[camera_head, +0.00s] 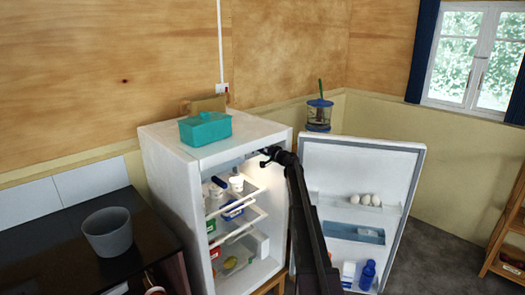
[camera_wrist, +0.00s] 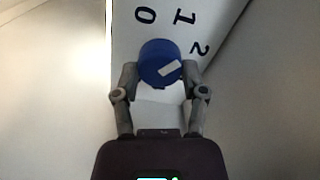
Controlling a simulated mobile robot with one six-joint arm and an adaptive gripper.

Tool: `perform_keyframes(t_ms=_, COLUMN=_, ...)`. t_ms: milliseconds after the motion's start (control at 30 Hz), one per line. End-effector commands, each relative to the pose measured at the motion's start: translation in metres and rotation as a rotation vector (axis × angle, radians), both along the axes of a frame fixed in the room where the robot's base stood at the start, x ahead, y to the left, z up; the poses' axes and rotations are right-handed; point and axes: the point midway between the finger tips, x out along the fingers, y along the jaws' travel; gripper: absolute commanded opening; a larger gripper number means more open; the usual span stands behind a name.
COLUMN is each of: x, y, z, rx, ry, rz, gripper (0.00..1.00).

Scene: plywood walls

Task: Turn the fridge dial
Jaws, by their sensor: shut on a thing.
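The fridge (camera_head: 180,190) stands open, its door (camera_head: 340,185) swung out to the right. In the wrist view the fridge dial (camera_wrist: 160,62) is a round blue knob with a pale rectangular mark. It sits on a white panel (camera_wrist: 145,22) with the black figures 0, 1 and 2 around it. The pale mark lies tilted, its upper right end towards the 2. My gripper (camera_wrist: 160,80) is shut on the dial, one finger at each side. In the head view my gripper (camera_head: 272,156) reaches into the upper part of the fridge opening, and the dial cannot be made out there.
Food cartons and tubs stand on the fridge shelves (camera_head: 238,200) below my gripper. Eggs (camera_head: 366,199) and a blue bottle (camera_head: 367,275) are in the door. A teal box (camera_head: 205,128) sits on top. A grey bucket (camera_head: 108,232) stands on the dark counter at left.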

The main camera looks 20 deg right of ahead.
Motion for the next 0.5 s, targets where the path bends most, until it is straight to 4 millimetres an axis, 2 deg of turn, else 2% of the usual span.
perform_keyframes(t_ms=200, x=0.0028, y=0.0004, z=0.0010, rx=0.191, ry=0.066, rz=0.000, gripper=0.08)
perform_keyframes(t_ms=500, x=0.0030, y=0.0003, z=0.0011, rx=0.386, ry=0.137, rz=0.000, gripper=0.08)
